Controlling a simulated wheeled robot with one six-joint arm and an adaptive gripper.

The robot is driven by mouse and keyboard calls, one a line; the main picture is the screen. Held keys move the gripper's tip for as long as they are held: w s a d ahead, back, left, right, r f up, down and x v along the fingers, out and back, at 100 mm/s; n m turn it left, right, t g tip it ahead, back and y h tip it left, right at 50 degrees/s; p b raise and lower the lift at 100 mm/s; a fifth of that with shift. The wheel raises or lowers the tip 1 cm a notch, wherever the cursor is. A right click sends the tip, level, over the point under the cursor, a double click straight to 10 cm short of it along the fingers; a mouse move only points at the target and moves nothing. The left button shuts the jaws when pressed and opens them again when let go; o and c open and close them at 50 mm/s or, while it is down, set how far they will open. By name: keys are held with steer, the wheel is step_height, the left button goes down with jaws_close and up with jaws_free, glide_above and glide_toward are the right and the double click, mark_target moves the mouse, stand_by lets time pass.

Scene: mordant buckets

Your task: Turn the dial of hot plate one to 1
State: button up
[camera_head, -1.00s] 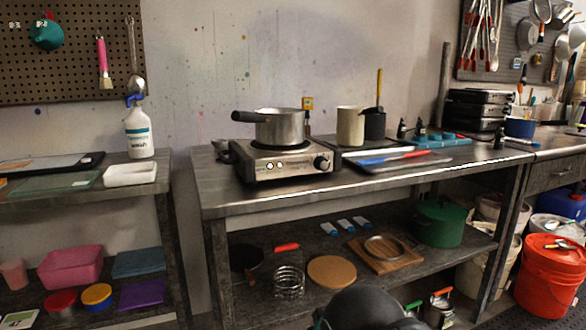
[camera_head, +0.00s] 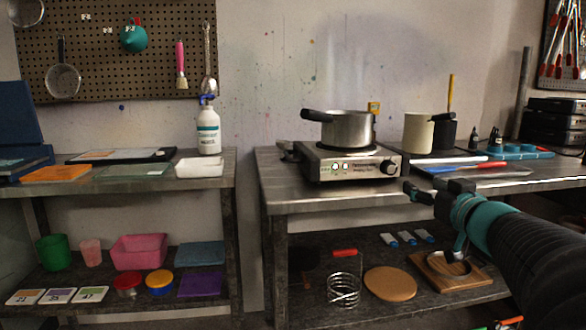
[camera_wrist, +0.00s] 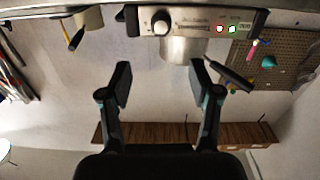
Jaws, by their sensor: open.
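The hot plate (camera_head: 345,167) is a silver box on the metal bench, with a black dial (camera_head: 389,168) at the right of its front face. A steel saucepan (camera_head: 348,130) with a black handle stands on it. The wrist view is upside down and shows the hot plate (camera_wrist: 195,22) at the top, with the dial (camera_wrist: 161,23) left of centre. My gripper (camera_head: 408,188) is in front of the bench, a little below and right of the dial. In the wrist view my gripper (camera_wrist: 160,78) has its fingers wide apart with nothing between them. The dial's setting is too small to read.
A beige canister (camera_head: 417,133) and a dark one stand right of the hot plate. A tray with a blue and red tool (camera_head: 475,169) lies on the bench's right. The lower shelf holds a wire coil (camera_head: 343,290) and a cork disc (camera_head: 391,283).

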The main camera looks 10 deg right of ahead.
mark_target(392, 168)
steer(key=w, duration=0.9)
steer(key=w+b, duration=0.1)
steer(key=w, duration=0.3)
steer(key=shift+w+a, duration=0.25)
steer(key=shift+w, duration=0.15)
steer(key=shift+c, duration=0.2)
steer(key=c, duration=1.1)
